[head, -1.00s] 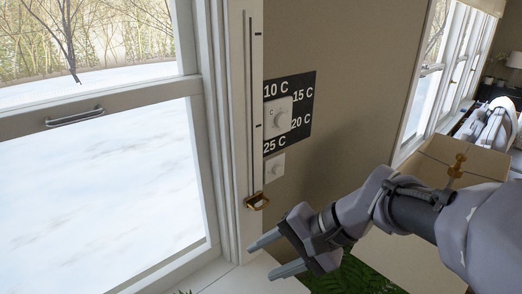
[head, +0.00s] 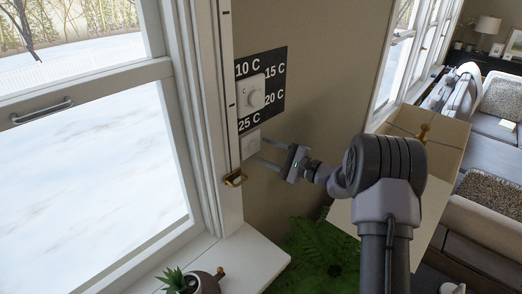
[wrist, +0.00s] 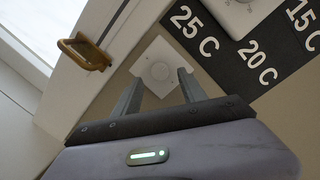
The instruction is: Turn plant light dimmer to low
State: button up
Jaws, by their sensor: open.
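The lower wall dial (head: 251,143), a small white square plate with a round knob, sits below the thermostat; I take it for the plant light dimmer. It also shows in the wrist view (wrist: 159,70), between and beyond my fingers. My gripper (head: 265,151) is open, its fingers pointing at this dial from the right. In the wrist view my gripper (wrist: 157,84) has its two fingertips on either side of the knob. I cannot tell whether they touch it. The knob's setting is too small to read.
The thermostat (head: 252,94) on its black temperature panel (head: 274,69) is just above. A brass handle (head: 235,179) sticks out on the window frame, close to the left. A fern (head: 322,250) stands below, and a white sill (head: 235,268) holds a small potted plant (head: 196,281).

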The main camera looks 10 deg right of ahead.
aim_at(253, 146)
jog(key=shift+x, duration=1.15)
grip_shut()
